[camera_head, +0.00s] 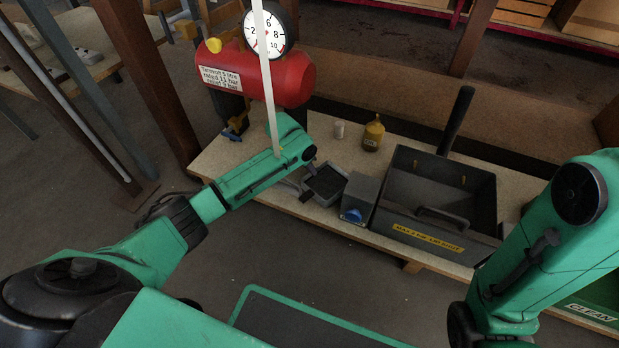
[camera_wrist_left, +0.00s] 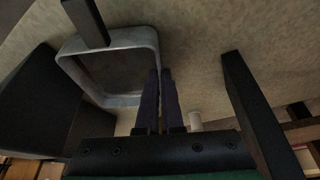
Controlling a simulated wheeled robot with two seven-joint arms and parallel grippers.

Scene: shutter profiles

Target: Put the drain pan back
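The drain pan (camera_head: 326,183) is a small grey square tray with a dark inside, at the front of the bench left of the grey box. In the left wrist view its pale rim (camera_wrist_left: 108,40) shows close up. My left gripper (camera_head: 304,192) is at the pan's left side. Its two dark fingers (camera_wrist_left: 160,95) are close together at the rim's corner, with the rim running in between them. I cannot tell whether the pan rests on the bench. My right arm (camera_head: 545,235) comes in at the right; its gripper is out of sight.
A red compressor tank (camera_head: 285,78) with a dial gauge (camera_head: 265,32) stands behind my left arm. A grey box with a blue knob (camera_head: 353,215) and a big dark bin (camera_head: 440,195) stand right of the pan. A yellow bottle (camera_head: 373,133) and a pale cup (camera_head: 339,130) stand behind.

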